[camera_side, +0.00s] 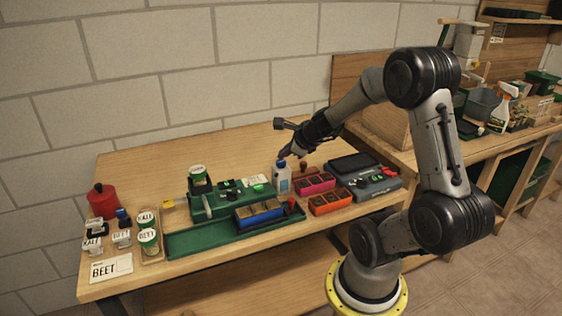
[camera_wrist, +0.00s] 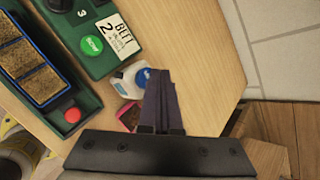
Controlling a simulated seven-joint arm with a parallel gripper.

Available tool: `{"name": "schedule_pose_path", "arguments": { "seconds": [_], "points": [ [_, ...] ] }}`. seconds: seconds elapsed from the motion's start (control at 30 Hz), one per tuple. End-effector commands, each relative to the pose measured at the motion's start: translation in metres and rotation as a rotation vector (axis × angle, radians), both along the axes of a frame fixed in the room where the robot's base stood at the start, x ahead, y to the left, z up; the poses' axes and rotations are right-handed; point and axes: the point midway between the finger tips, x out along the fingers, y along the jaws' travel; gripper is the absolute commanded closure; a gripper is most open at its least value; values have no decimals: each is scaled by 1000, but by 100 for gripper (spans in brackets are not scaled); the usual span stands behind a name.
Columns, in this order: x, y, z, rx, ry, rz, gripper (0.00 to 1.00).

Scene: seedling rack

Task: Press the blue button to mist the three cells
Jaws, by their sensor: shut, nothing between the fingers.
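The blue button (camera_wrist: 146,77) is the round top of a small white bottle-like unit (camera_wrist: 125,82), which stands on the bench beside the green station in the side view (camera_side: 282,184). A blue tray (camera_side: 247,221) with three soil-filled cells sits at the green station; its cells (camera_wrist: 24,68) also show in the wrist view. My gripper (camera_side: 282,156) is shut and empty, above the white unit. In the wrist view my fingertips (camera_wrist: 158,72) overlap the right edge of the button. I cannot tell whether they touch it.
The green station (camera_side: 202,212) stands left of the white unit, with a green button (camera_wrist: 92,44) and a BEET card (camera_wrist: 119,36). Pink (camera_side: 315,186) and orange (camera_side: 332,206) trays stand close on the right. Seed jars and a red pot (camera_side: 103,203) are far left.

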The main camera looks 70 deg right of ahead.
Motion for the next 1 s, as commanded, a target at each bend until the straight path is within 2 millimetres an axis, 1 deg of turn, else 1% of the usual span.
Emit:
{"name": "schedule_pose_path", "arguments": {
  "seconds": [0.33, 0.8, 1.0],
  "points": [
    [0, 0, 4, 1, 0, 1, 100],
    [0, 0, 46, -1, 0, 1, 100],
    [0, 0, 59, 0, 1, 1, 100]
  ]
}}
